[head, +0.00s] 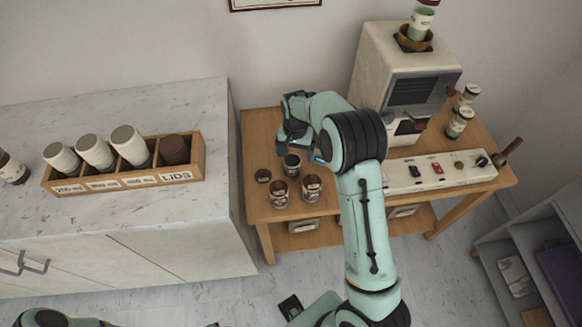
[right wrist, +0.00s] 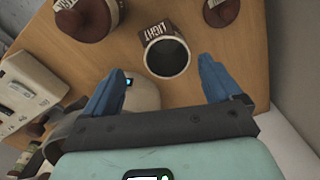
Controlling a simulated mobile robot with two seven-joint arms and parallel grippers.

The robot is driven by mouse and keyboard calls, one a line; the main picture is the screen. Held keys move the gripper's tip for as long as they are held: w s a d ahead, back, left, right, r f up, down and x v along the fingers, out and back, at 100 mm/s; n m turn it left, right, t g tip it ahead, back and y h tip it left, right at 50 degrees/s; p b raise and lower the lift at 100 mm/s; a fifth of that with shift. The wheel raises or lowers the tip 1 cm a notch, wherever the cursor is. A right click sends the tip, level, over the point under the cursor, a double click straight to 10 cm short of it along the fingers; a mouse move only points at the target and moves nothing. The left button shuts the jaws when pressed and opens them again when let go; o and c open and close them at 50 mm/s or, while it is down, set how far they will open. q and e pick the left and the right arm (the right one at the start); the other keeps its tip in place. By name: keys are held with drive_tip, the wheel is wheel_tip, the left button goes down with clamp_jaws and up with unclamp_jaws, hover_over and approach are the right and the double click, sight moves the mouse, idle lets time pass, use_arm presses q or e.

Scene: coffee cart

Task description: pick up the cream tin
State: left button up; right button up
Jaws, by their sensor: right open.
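An open, dark-mouthed tin with a "LIGHT" label (right wrist: 167,57) lies in view just beyond and between my fingertips in the right wrist view. It appears to be the dark tin (head: 292,163) on the wooden cart in the head view. I cannot read "cream" on any tin, so I cannot tell for sure which is the cream tin. My right gripper (right wrist: 162,72) is open and empty, its blue fingers apart from the tin. My left gripper is out of view.
The coffee machine (head: 385,70) and a switch panel (head: 433,172) are to the right. A lids-and-cups rack (head: 125,181) sits on the marble counter (head: 120,222).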

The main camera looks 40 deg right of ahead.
sight(292, 166)
drive_tip(key=f, duration=0.5)
drive_tip(key=w+f, duration=0.1)
drive_tip(key=f, duration=0.2)
drive_tip(key=shift+a+f, duration=0.25)
drive_tip(key=c, duration=1.3)
drive_tip(key=shift+c, duration=0.2)
